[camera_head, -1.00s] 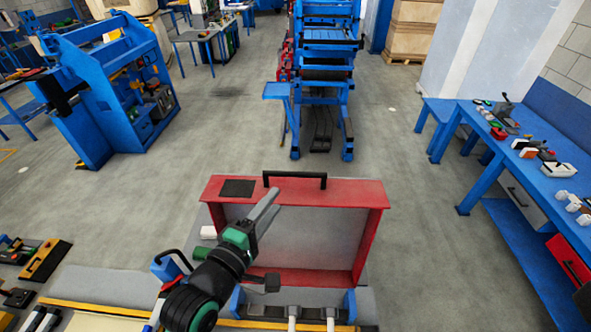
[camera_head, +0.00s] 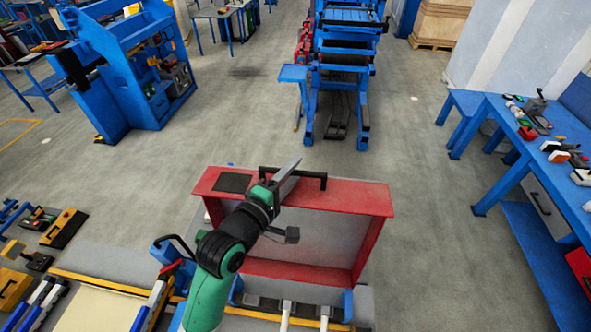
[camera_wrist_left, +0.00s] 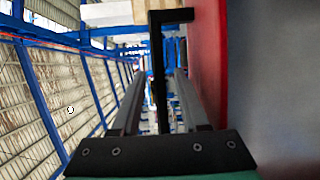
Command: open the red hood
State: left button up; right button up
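The red hood (camera_head: 361,197) stands raised at the middle of the head view, its pale inner side facing me. A black handle (camera_head: 325,182) sits along its top edge, near a dark square patch. My left gripper (camera_head: 288,172) is at the handle's left part, covering some of it. In the left wrist view, the two grey fingers of the left gripper (camera_wrist_left: 158,95) are apart, and the black handle (camera_wrist_left: 157,60) shows between them. I cannot tell whether they touch it. The hood's red surface (camera_wrist_left: 208,45) is right beside the right finger. My right gripper is not in view.
A blue machine frame (camera_head: 345,60) stands behind the hood, with clear floor between. A blue workbench (camera_head: 510,150) with small items is at the right. A blue shelf unit (camera_head: 120,75) is at the far left. Tools lie at the lower left.

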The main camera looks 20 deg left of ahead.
pick_arm(q)
grip_shut()
dwell(1.2)
